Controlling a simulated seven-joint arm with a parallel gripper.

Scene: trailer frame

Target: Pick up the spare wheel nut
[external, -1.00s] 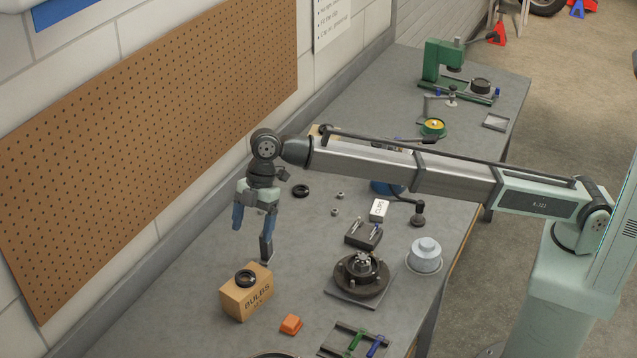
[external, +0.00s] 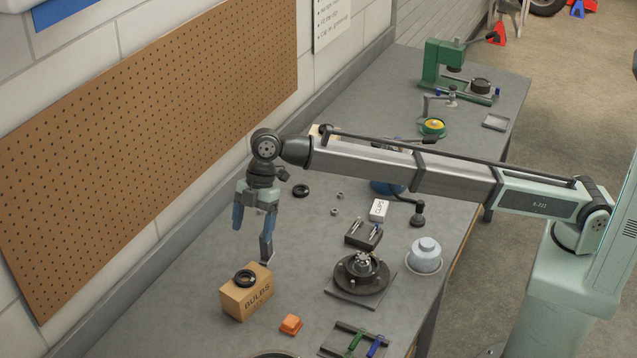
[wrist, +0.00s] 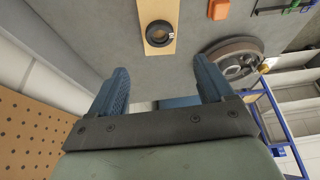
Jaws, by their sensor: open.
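Two small grey nuts lie on the grey workbench: one nut (external: 340,195) farther back and another nut (external: 334,212) nearer the front. I cannot tell which of them is the spare wheel nut. My gripper (external: 252,240) points down above the bench, to the left of the nuts and behind the BULBS box. Its fingers are spread and empty. In the wrist view my gripper (wrist: 163,80) shows two blue-grey fingers apart with nothing between them. The nuts are not visible in the wrist view.
The BULBS box (external: 240,300) with a black ring (external: 245,278) on top stands near my gripper. Another black ring (external: 301,191) lies behind. A dark hub (external: 362,275), CLIPS box (external: 379,210), black holder (external: 363,235) and orange block (external: 291,324) stand around. The pegboard wall (external: 150,130) bounds the left.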

